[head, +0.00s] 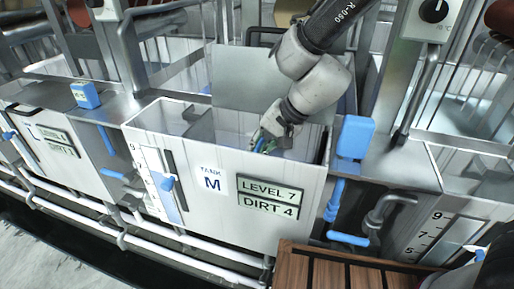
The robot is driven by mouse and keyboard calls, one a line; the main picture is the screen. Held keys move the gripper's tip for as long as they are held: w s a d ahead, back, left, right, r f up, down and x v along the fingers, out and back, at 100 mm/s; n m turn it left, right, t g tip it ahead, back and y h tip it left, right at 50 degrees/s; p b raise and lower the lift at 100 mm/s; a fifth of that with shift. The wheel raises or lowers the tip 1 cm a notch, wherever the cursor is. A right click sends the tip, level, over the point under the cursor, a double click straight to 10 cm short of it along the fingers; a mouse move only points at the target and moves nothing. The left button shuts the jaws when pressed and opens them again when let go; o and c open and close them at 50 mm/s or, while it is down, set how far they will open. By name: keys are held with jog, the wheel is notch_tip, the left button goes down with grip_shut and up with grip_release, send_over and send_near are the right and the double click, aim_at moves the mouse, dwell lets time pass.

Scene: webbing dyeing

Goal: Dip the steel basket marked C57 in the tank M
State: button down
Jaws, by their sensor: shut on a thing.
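Tank M (212,208) is a pale steel tank in the middle of the head view, with a blue M label and plates reading LEVEL 7 and DIRT 4. My gripper (264,142) reaches down into its open top, right of a grey divider (200,125). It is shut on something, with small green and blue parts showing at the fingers. The steel basket's body and C57 mark do not show; the tank's front wall hides what is below my gripper.
A blue box (355,137) stands at the tank's right corner, and a smaller blue box (86,95) is at left. A neighbouring tank (45,142) reads LEVEL 4, DIRT 1. A slatted wooden surface (340,270) lies at the front right. Pipes run along the front.

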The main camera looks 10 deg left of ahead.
dwell(0.3)
notch_tip(320, 180, up, 24)
dwell(1.1)
jog(key=shift+f, duration=0.15)
